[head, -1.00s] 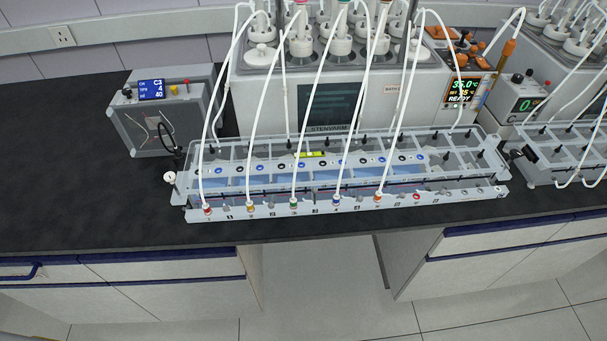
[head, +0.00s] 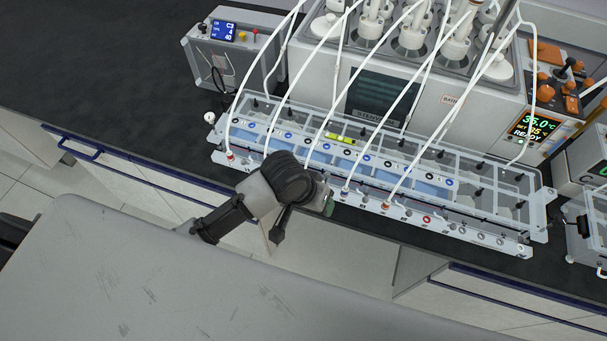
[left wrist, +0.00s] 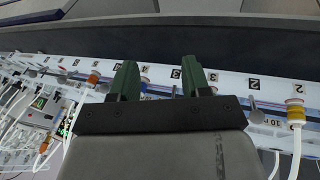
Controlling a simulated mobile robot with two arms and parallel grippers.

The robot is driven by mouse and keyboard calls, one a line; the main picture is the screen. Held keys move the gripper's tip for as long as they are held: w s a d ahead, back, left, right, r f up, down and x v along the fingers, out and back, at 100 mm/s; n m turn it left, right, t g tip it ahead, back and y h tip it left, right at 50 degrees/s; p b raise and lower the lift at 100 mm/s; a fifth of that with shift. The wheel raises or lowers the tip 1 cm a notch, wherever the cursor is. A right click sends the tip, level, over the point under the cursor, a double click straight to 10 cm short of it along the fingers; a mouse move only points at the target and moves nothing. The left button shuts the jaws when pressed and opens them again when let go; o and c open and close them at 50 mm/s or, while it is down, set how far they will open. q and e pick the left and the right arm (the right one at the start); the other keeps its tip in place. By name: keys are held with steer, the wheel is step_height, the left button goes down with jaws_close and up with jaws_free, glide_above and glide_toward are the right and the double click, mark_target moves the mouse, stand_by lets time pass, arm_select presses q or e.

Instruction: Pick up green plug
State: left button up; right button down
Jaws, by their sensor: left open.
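The green plug cannot be made out now. In the head view its stretch of the numbered front rail (head: 455,225) is covered by my left gripper (head: 328,204). In the left wrist view, my left gripper (left wrist: 159,72) has its two dark green fingers spread apart, pointing at the rail near labels 3 and 4. No plug is clearly seen between the fingers. A blue plug (left wrist: 145,79) shows just beside the left finger. A yellow-banded plug (left wrist: 295,111) with a white tube is to the right. My right gripper is not in view.
White tubes run from the reactor block (head: 440,110) down to the rail. A red plug (head: 230,155) and an orange plug (head: 386,205) sit in it. A grey control box (head: 235,50) stands at the left. The dark bench left of the rack is clear.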

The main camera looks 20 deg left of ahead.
arm_select(q)
steer(key=w+a+r+n+g+y, duration=0.1)
steer(key=w+r, duration=0.1)
steer(key=r, duration=0.1)
steer(key=w+a+r+n+y, duration=0.1)
steer(key=w+a+r, duration=0.1)
steer(key=r, duration=0.1)
steer(key=w+a+r+n+g+y+p, duration=0.1)
steer(key=w+a+r+n, duration=0.1)
steer(key=r, duration=0.1)
steer(key=shift+w+a+r+g+y, duration=0.1)
steer(key=shift+w+r+g+y, duration=0.2)
steer(key=shift+y, duration=0.1)
step_height(320, 180, down, 5)
steer(key=shift+s+r+p, duration=0.1)
steer(key=shift+r+p, duration=0.1)
steer(key=shift+p, duration=0.2)
steer(key=f+p, duration=0.1)
steer(key=f, duration=0.1)
steer(key=f+p, duration=0.1)
steer(key=f, duration=0.1)
steer(key=shift+d+f, duration=0.2)
steer(key=shift+f, duration=0.65)
jaws_close()
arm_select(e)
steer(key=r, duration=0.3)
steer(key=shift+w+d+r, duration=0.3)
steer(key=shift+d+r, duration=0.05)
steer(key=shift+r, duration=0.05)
